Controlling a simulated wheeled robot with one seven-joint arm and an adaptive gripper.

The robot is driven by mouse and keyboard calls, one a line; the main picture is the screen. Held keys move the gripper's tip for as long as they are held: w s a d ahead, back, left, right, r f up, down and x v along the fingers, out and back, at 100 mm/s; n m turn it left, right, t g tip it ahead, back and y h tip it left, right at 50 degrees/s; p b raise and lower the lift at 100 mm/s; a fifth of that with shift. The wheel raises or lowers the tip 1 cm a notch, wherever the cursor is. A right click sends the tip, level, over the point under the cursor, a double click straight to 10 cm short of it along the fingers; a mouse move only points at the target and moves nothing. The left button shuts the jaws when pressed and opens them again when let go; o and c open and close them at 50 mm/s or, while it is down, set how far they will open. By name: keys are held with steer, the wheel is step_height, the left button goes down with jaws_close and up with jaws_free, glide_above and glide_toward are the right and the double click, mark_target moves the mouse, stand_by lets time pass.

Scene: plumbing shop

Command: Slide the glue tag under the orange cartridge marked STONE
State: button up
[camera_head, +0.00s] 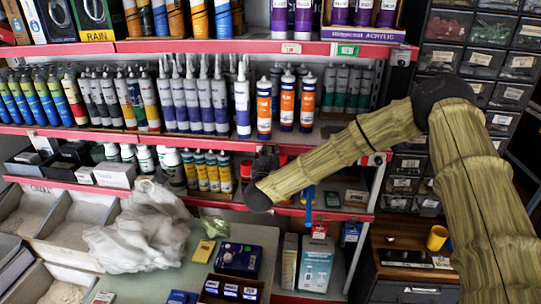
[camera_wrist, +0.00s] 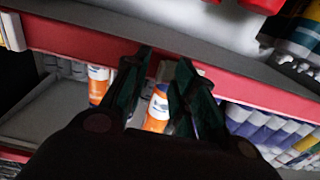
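My gripper (camera_head: 262,165) is at the front edge of the middle shelf, below the orange cartridges. In the wrist view my gripper (camera_wrist: 165,62) has its two dark green fingers apart at the red shelf rail (camera_wrist: 90,48). A small pale patch (camera_wrist: 165,72), possibly a tag, shows between the fingertips; I cannot tell whether they touch it. Orange cartridges stand on the shelf: a left one (camera_head: 264,108), a middle one (camera_head: 287,103) and a right one (camera_head: 307,105). Two orange cartridges, (camera_wrist: 98,84) and (camera_wrist: 157,108), show in the wrist view. I cannot read STONE or GLUE anywhere.
Purple and white cartridges (camera_head: 242,108) stand left of the orange ones. Yellow-labelled bottles (camera_head: 213,172) stand below, left of my gripper. The upper rail carries a white tag (camera_head: 291,48) and a green tag (camera_head: 347,50). A plastic bag (camera_head: 140,230) lies on the counter.

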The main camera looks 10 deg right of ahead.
steer(key=v, duration=1.2)
stand_by(0.3)
